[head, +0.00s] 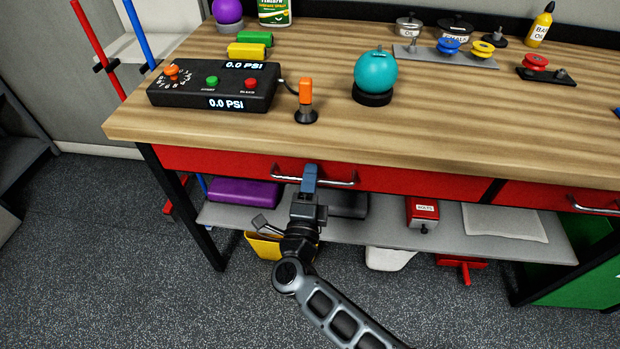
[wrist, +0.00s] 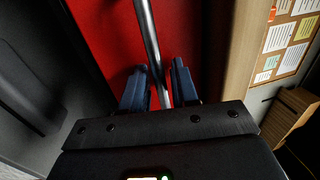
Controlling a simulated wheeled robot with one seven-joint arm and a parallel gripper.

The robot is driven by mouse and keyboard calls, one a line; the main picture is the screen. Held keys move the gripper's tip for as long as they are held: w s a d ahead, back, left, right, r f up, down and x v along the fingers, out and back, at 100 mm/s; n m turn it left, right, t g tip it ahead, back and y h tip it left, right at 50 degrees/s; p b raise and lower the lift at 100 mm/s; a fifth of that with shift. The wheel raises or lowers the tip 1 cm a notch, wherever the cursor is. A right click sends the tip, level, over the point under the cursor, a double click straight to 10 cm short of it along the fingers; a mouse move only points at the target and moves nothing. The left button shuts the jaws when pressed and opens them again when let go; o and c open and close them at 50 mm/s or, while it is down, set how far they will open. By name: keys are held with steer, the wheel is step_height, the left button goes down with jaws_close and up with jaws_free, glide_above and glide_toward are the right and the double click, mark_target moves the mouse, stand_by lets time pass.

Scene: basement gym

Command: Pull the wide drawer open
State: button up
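The wide drawer (head: 225,164) has a red front under the wooden worktop. It looks shut, its front in line with the bench edge. Its metal bar handle (head: 339,183) also shows in the wrist view (wrist: 149,37). My gripper (head: 310,178) is at the left-middle part of the handle in the head view. In the wrist view its two blue fingers (wrist: 160,88) stand on either side of the bar, with narrow gaps beside it, so it looks open around the handle. In the head view my gripper hides part of the handle and the drawer front.
A second red drawer (head: 560,198) with its own handle is at the right. On the worktop (head: 235,130) are a pressure control box (head: 215,85), an orange-topped lever (head: 305,98) and a teal ball (head: 376,72). A grey shelf (head: 380,231) lies below. The floor in front is clear.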

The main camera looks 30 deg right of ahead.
steer(key=shift+c, duration=0.3)
jaws_close()
steer(key=shift+s+a, duration=0.1)
steer(key=shift+s, duration=0.05)
